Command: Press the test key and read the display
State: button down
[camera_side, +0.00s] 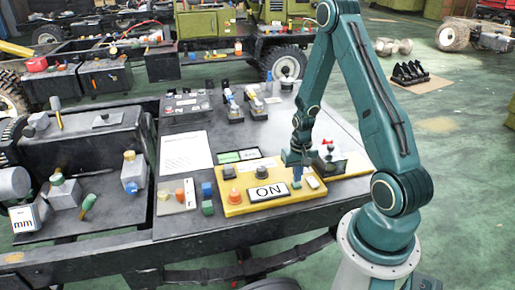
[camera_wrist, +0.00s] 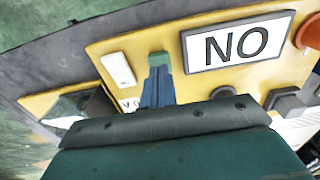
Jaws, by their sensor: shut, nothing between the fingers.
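The display (camera_side: 268,193) is a white panel with a dark frame on a yellow board (camera_side: 235,211). It reads "ON" in the side view and appears upside down in the wrist view (camera_wrist: 238,41). My gripper (camera_side: 296,187) points down at the board, between the display and a pale rectangular key (camera_side: 313,183). That key also shows in the wrist view (camera_wrist: 119,68). My gripper's blue fingers (camera_wrist: 159,75) are together, with green at the tip. I cannot tell whether the tip touches the board. No key is legibly marked as the test key, and the spot under the fingers is hidden.
An orange-red round button (camera_side: 234,196) and a dark knob (camera_side: 229,172) sit on the board's left. Blue and green blocks (camera_side: 207,208) stand just left of it. A white sheet (camera_side: 186,151) lies behind.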

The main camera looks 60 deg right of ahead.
jog(key=shift+f, duration=1)
jog(key=shift+r, duration=1.1)
dwell(0.3)
jog(key=shift+r, duration=2.5)
jog(key=shift+r, duration=0.15)
